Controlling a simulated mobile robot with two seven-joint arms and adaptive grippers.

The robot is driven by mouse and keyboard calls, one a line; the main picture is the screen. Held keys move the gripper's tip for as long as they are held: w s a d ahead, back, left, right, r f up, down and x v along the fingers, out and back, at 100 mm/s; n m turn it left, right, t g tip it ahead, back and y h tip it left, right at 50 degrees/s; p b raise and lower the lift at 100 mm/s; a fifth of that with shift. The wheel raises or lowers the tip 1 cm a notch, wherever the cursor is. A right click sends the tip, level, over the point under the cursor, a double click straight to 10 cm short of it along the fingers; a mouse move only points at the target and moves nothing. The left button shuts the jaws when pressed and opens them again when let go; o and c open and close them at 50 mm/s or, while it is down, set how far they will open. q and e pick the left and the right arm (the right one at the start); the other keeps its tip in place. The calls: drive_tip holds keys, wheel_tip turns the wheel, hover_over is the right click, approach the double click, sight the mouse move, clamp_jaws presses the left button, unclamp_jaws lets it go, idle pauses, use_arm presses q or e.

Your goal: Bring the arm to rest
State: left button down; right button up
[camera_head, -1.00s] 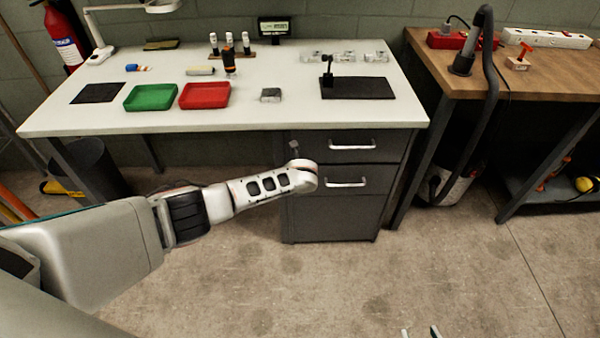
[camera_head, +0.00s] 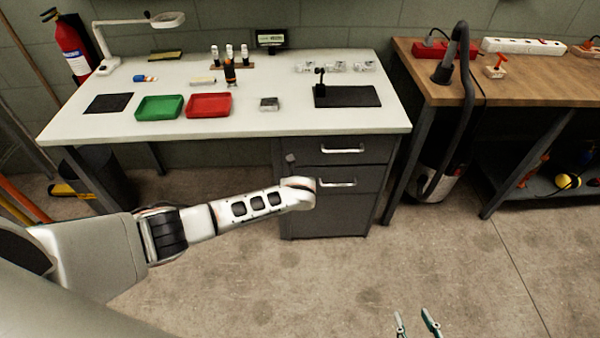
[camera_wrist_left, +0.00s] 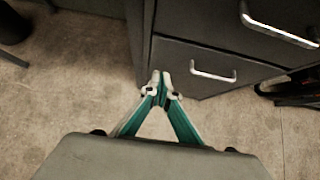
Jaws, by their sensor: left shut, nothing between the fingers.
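My left arm (camera_head: 252,208) reaches in from the left in the head view, its wrist in front of the dark drawer cabinet (camera_head: 330,216). Its gripper is hidden there. In the left wrist view, my left gripper (camera_wrist_left: 160,84) is shut and empty, its teal fingers meeting at the tips above the floor, in front of the drawers. My right gripper (camera_head: 412,316) shows at the bottom edge of the head view, its two fingertips apart and nothing seen between them. The rest of the right arm is out of view.
The white workbench (camera_head: 240,122) carries a green tray (camera_head: 160,108), a red tray (camera_head: 209,106) and small items. A wooden bench (camera_head: 520,88) stands at the right. The cabinet's drawers are shut. The floor (camera_head: 330,280) in front is clear.

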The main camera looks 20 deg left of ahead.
use_arm(q)
drive_tip(key=s+d+f+n+g+h, duration=0.1)
drive_tip(key=s+d+f+n+h, duration=0.2)
drive_tip(key=s+d+n, duration=0.5)
drive_tip(key=s+d+f+n+h, duration=0.3)
drive_tip(key=s+d+f+n, duration=0.15)
drive_tip(key=s, duration=0.75)
drive_tip(key=s+a+r+n+t, duration=0.3)
drive_tip(key=s+a+r+n, duration=0.5)
drive_tip(key=s+a+n, duration=0.5)
drive_tip(key=shift+s+n, duration=0.55)
drive_tip(key=shift+n, duration=0.7)
drive_tip(key=shift+r, duration=0.1)
